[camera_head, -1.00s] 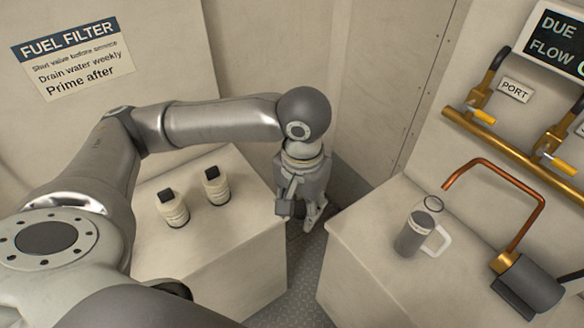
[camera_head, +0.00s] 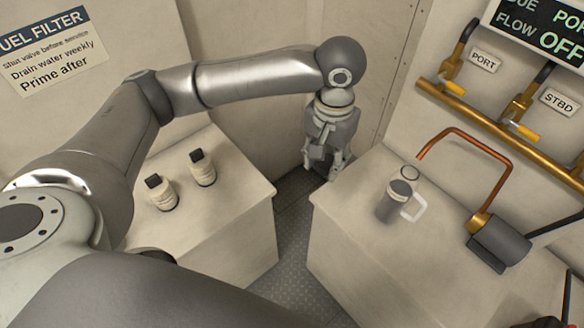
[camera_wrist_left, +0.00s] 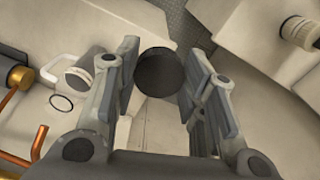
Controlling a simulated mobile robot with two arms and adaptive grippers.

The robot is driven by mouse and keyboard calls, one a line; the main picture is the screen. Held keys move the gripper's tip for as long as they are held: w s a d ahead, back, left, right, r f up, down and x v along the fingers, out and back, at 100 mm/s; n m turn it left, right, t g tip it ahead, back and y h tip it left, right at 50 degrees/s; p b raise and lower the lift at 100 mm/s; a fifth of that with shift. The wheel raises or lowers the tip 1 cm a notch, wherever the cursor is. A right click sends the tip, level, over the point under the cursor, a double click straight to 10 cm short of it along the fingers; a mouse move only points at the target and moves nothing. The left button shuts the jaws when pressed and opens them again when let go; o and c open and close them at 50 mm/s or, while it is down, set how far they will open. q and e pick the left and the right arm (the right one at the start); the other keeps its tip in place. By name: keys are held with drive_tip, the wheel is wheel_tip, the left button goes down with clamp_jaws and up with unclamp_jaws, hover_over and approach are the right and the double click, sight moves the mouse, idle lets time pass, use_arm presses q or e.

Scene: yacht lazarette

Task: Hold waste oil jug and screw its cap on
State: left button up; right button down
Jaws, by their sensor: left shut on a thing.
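The waste oil jug (camera_head: 391,207), grey with a white handle, stands on the right counter in the head view. It also shows at the left of the left wrist view (camera_wrist_left: 86,70). My left gripper (camera_head: 322,172) is at the far left corner of that counter, left of and apart from the jug. In the left wrist view its fingers (camera_wrist_left: 160,85) are closed around a dark round cap (camera_wrist_left: 159,70). The cap is hard to make out in the head view. My right gripper is in neither view.
A thin dark ring (camera_head: 410,173) lies by the jug. A copper pipe (camera_head: 470,135) arches over the counter's back, with a grey cylinder (camera_head: 500,245) to the right. Two small bottles (camera_head: 161,193) (camera_head: 203,168) stand on the left counter (camera_head: 225,215). A floor gap separates the counters.

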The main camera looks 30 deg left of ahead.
use_arm(q)
drive_tip(key=w+d+m, duration=0.2)
drive_tip(key=w+d, duration=0.5)
wheel_tip(320, 180, up, 2)
drive_tip(key=m+p, duration=0.2)
drive_tip(key=m, duration=0.1)
hover_over(412, 168)
drive_tip(key=shift+s, duration=0.1)
wheel_tip(412, 168, down, 6)
drive_tip(key=b, duration=0.6)
drive_tip(key=shift+r, duration=0.2)
